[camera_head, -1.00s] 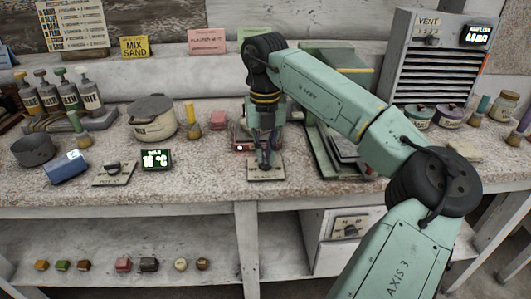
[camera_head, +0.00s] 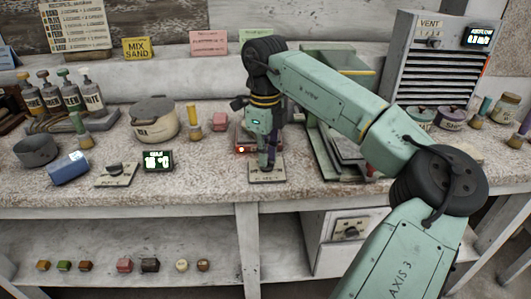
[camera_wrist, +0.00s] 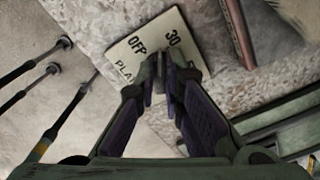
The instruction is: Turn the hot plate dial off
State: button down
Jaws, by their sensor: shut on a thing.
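The dial plate (camera_head: 267,176) is a small pale panel lying near the front edge of the bench, below the red hot plate (camera_head: 243,145) with a small lit light. In the wrist view the plate (camera_wrist: 128,52) reads "OFF" and "30", with part of another word partly covered. My gripper (camera_head: 267,164) points down onto this plate. In the wrist view my gripper (camera_wrist: 163,62) has its fingers close together over the plate, shut on the dial knob, which the fingertips hide. I cannot tell which mark the knob points to.
A second dial plate (camera_head: 115,174) and a green-lit display (camera_head: 158,160) stand to the left. A lidded pot (camera_head: 153,119) is behind them. A dark green stand (camera_head: 325,155) is close on the right of my gripper.

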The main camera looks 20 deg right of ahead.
jog(key=n, duration=0.4)
jog(key=shift+a+r+n, duration=0.1)
jog(key=shift+n, duration=0.2)
jog(key=shift+s+n+p, duration=0.1)
jog(key=shift+n+p, duration=0.3)
jog(key=shift+n, duration=1.9)
jog(key=c, duration=1.7)
grip_release()
notch_tip(320, 180, up, 12)
